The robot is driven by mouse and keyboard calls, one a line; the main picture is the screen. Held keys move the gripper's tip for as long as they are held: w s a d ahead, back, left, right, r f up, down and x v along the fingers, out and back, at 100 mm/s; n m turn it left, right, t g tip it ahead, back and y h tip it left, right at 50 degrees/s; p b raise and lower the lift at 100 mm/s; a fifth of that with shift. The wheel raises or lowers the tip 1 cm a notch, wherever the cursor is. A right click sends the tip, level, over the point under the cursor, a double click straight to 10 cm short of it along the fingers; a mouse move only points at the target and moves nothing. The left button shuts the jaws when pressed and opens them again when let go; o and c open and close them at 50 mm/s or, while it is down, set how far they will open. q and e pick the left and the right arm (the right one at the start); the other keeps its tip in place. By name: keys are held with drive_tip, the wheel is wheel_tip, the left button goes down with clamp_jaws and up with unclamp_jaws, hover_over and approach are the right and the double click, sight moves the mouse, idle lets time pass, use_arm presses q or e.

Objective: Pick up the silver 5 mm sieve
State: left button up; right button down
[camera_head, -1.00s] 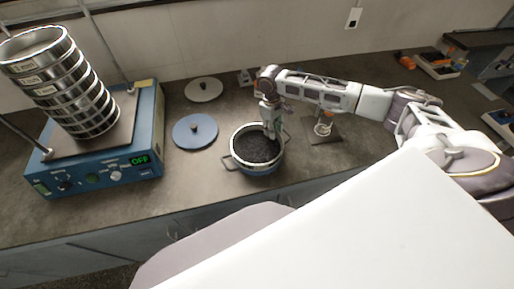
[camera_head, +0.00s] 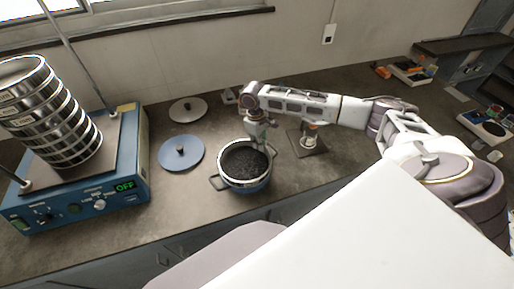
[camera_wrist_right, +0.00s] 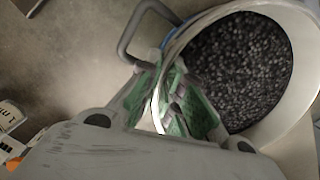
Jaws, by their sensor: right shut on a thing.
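A stack of silver sieves (camera_head: 56,115) stands on the blue shaker (camera_head: 130,185) at the left in the head view. Small labels on the sieves are too small to read, so I cannot tell which one is 5 mm. My right gripper (camera_head: 262,147) is at the far right rim of a blue pot (camera_head: 246,185) with a pale rim and dark grains inside. In the right wrist view my right gripper (camera_wrist_right: 178,105) is shut on the pot's wall, beside its grey handle (camera_wrist_right: 130,35). The fingertips are partly hidden. My left gripper is not in view.
A small stand (camera_head: 309,143) is right of the pot, under my right arm. Thin rods rise from the shaker. The bench in front of the blue lid is clear.

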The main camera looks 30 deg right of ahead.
wheel_tip(320, 180, up, 9)
drive_tip(key=shift+r, duration=0.15)
idle(0.4)
idle(0.5)
